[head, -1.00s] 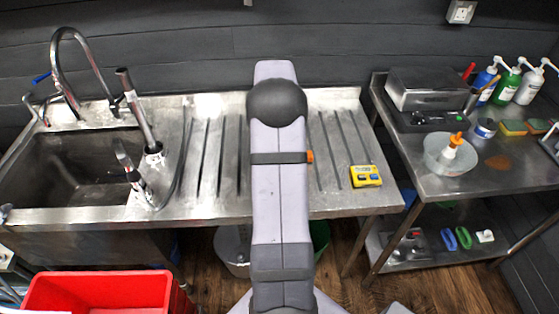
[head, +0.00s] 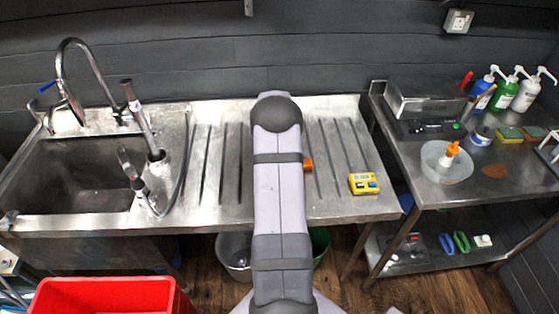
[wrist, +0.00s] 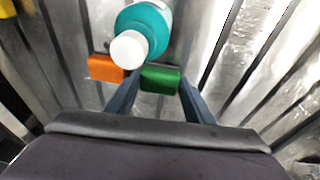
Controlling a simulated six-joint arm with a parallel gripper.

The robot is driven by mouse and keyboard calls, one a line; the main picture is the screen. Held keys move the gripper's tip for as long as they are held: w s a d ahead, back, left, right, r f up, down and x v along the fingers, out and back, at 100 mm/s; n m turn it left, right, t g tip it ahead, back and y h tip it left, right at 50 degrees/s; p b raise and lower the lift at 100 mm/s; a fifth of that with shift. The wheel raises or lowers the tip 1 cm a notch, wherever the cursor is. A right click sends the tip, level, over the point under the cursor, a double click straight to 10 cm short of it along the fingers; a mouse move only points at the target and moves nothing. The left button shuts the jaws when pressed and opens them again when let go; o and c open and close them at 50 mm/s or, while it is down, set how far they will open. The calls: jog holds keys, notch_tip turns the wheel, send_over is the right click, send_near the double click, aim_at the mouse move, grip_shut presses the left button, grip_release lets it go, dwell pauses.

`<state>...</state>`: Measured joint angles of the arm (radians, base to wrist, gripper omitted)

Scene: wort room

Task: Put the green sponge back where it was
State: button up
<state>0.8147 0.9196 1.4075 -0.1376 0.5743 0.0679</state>
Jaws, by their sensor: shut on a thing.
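The green sponge (wrist: 160,80) is a small green block between the two fingers of my gripper (wrist: 159,73) in the wrist view. The fingers are shut on it. An orange block (wrist: 106,68) lies just left of the sponge. A teal bottle with a white cap (wrist: 129,49) stands close above both in the picture, overlapping their upper edges. In the head view my arm hides my gripper, the green sponge and the bottle. Only an orange bit (head: 308,165) shows at the arm's right side. I cannot tell whether the sponge touches the surface under it.
The grooved steel drainboard (head: 225,190) lies around my arm, with a yellow device (head: 363,184) to the right. A sink (head: 85,175) with taps is at left. The right table (head: 440,195) holds pump bottles, a bowl (head: 447,162) and sponges (head: 509,135). A red crate (head: 105,297) stands in front.

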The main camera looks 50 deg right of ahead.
jog(key=shift+f, duration=0.15)
jog(key=shift+f, duration=0.15)
jog(key=o, duration=0.7)
jog(key=shift+o, duration=0.2)
jog(key=b+v, duration=0.3)
jog(key=v, duration=0.9)
jog(key=shift+a, duration=0.1)
